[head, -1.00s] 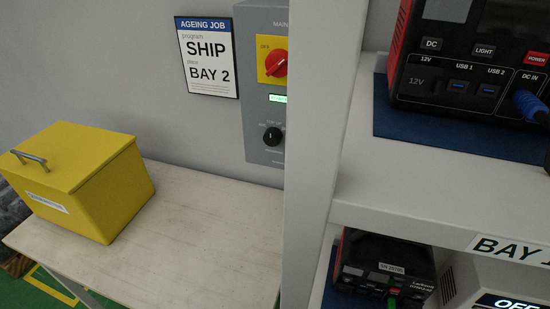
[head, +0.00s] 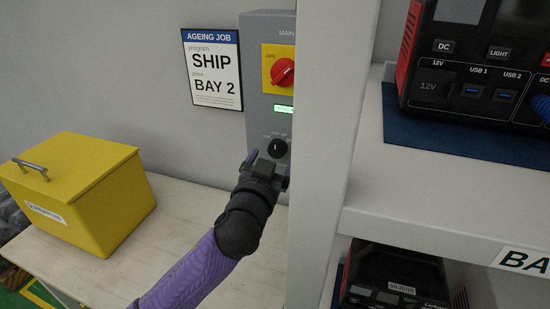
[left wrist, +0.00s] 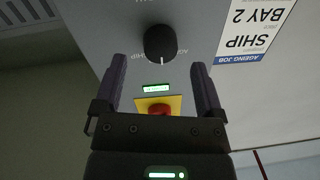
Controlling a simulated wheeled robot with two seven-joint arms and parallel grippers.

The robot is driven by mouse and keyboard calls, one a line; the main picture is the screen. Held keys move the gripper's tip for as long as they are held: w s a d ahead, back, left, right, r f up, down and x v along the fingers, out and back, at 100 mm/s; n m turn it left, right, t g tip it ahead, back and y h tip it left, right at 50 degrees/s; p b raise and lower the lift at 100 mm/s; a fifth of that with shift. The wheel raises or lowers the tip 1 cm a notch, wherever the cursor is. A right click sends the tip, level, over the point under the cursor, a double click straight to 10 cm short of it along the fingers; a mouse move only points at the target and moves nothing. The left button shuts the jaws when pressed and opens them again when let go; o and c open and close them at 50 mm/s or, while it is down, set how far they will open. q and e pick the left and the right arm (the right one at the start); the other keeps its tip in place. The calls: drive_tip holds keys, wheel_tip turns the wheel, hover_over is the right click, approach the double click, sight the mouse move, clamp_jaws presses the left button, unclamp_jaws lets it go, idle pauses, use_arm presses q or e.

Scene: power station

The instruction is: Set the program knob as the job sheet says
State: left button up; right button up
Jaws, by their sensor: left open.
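The job sheet (head: 212,70) on the wall reads "AGEING JOB", program SHIP, place BAY 2. It also shows upside down in the left wrist view (left wrist: 250,30). The round black program knob (head: 277,148) is on the grey control box (head: 257,112). In the left wrist view, the knob (left wrist: 159,40) has its white pointer towards the lit display, which is up on the box. Small labels around it are partly hidden and hard to read. My left gripper (head: 268,167) is open in front of the knob, its fingers (left wrist: 159,72) apart on either side, holding nothing. My right gripper is not visible.
A red switch (head: 282,72) on a yellow plate sits above the green display (head: 284,109). A white shelf post (head: 335,120) stands close right of the box. A yellow lidded box (head: 105,205) stands on the pale table (head: 190,200).

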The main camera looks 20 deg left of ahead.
sight(276, 153)
use_arm(q)
drive_tip(key=w, duration=0.2)
drive_tip(key=shift+w+f, duration=0.1)
drive_tip(key=shift+w, duration=0.5)
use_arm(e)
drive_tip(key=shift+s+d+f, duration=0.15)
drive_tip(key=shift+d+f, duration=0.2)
use_arm(q)
clamp_jaws()
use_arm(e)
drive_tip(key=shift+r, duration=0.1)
